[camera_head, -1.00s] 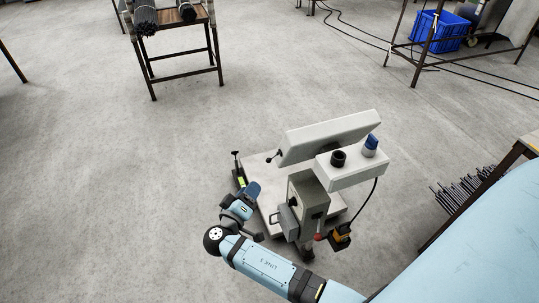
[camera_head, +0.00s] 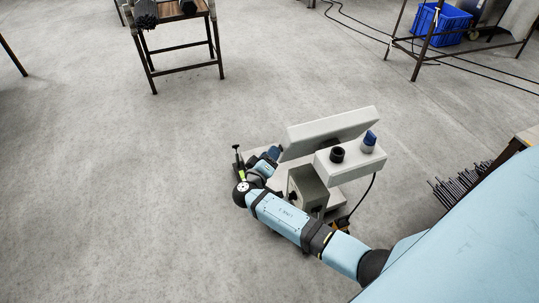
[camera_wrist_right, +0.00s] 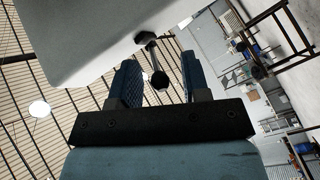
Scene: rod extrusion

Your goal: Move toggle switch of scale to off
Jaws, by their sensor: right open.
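The scale's pale box-shaped head (camera_head: 325,132) stands tilted above its base (camera_head: 330,200) in the head view. In the right wrist view its underside (camera_wrist_right: 90,30) fills the upper left. The toggle switch (camera_wrist_right: 151,52), a short metal lever with a dark rounded tip, sticks out from it. My right gripper (camera_head: 272,156) is at the left end of the scale head and hides the switch in the head view. In the right wrist view my right gripper (camera_wrist_right: 158,64) is open, with the lever appearing between its two fingers. Contact cannot be told. My left gripper is not in view.
Open concrete floor (camera_head: 120,200) lies to the left.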

